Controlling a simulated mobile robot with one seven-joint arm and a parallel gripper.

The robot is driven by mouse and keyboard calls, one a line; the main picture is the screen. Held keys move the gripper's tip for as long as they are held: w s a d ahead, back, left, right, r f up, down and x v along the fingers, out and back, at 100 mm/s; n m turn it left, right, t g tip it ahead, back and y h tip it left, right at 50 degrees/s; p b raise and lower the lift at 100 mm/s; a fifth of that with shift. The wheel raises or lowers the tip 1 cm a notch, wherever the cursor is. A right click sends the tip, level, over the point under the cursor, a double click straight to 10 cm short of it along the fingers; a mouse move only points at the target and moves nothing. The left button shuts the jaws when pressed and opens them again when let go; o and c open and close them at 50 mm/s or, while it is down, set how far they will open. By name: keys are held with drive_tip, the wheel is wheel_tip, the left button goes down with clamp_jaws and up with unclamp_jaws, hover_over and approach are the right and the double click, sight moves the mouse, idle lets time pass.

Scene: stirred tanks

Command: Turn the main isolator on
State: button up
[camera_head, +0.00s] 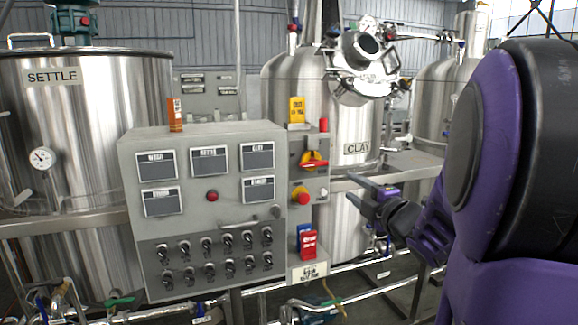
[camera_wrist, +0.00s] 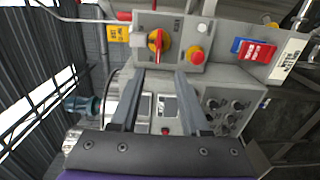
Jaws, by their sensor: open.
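The isolator is a red rotary handle on a yellow plate (camera_head: 313,160), on the narrow side panel at the right of the grey control cabinet (camera_head: 220,215). Its handle lies roughly level in the head view. In the wrist view the isolator (camera_wrist: 158,42) sits beyond the fingertips, with the picture turned sideways. My gripper (camera_head: 350,188) is right of the panel and a little lower than the isolator. Its fingers (camera_wrist: 160,76) are apart, with nothing between them, and do not appear to touch the handle.
A red mushroom button on yellow (camera_head: 301,196) sits just below the isolator. Red and blue blocks (camera_head: 308,243) are lower down. A yellow tag (camera_head: 297,111) and a red cylinder (camera_head: 323,125) are above. The CLAY tank (camera_head: 350,125) stands behind. Pipes run along the bottom.

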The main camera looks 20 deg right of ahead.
sight(318, 165)
drive_tip(key=w, duration=1.7)
drive_tip(key=shift+w+a, duration=0.2)
drive_tip(key=shift+a, duration=0.15)
clamp_jaws()
